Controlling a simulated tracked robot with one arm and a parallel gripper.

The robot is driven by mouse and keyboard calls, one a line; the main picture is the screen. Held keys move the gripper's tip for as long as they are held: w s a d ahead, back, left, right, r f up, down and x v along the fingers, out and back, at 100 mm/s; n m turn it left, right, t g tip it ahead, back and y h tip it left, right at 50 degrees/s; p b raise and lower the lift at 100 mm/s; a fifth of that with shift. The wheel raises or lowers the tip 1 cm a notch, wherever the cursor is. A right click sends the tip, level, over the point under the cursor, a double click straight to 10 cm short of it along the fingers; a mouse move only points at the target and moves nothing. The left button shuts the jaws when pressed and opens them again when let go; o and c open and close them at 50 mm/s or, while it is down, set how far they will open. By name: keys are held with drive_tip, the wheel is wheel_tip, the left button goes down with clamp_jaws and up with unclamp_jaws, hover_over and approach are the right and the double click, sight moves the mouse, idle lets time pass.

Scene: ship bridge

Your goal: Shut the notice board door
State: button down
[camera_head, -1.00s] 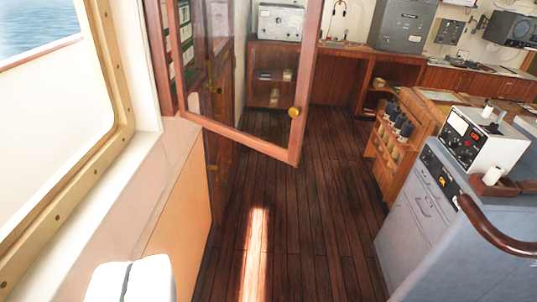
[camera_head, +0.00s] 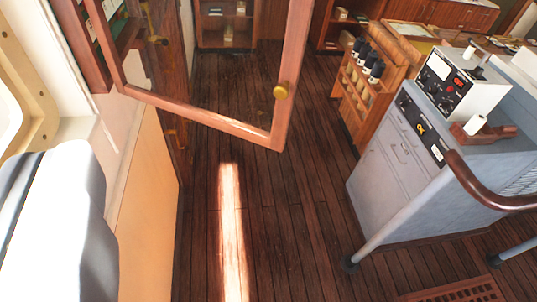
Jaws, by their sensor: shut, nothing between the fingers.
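The notice board door (camera_head: 200,116) is a wood-framed glass door with a round brass knob (camera_head: 281,91). It stands swung open, out from the notice board (camera_head: 82,45) on the left wall, over the walkway. Its top runs out of the picture. My gripper (camera_head: 45,225) shows as a large white and grey shape at the lower left, in front of the wall panel and apart from the door. Its fingers are shut with nothing between them, and the fingertips are hard to make out.
A grey console (camera_head: 405,165) with a curved brown handrail (camera_head: 485,190) stands at the right. A wooden bottle rack (camera_head: 362,95) stands beside it. A window frame (camera_head: 30,90) edges the left. The dark plank floor (camera_head: 285,235) between is clear.

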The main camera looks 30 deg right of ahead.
drive_tip(key=w+a+f+m+t+p, duration=0.1)
drive_tip(key=w+a+f+m+p, duration=0.15)
drive_tip(key=w+f, duration=0.45)
drive_tip(key=w+a+f+m+t+p, duration=0.1)
drive_tip(key=w+f+m+p, duration=0.15)
drive_tip(key=w, duration=0.85)
drive_tip(key=m+g+h+p, duration=0.45)
drive_tip(key=h+p, duration=0.25)
drive_tip(key=h, duration=0.6)
approach(277, 149)
drive_tip(key=p+x, duration=0.2)
drive_tip(key=x, duration=0.2)
drive_tip(key=shift+w+d+r, duration=0.2)
drive_tip(key=shift+d, duration=0.2)
drive_tip(key=shift+p+x, duration=0.4)
drive_tip(key=shift+x, duration=0.6)
drive_tip(key=shift+w+f, duration=0.1)
drive_tip(key=shift+f, duration=0.05)
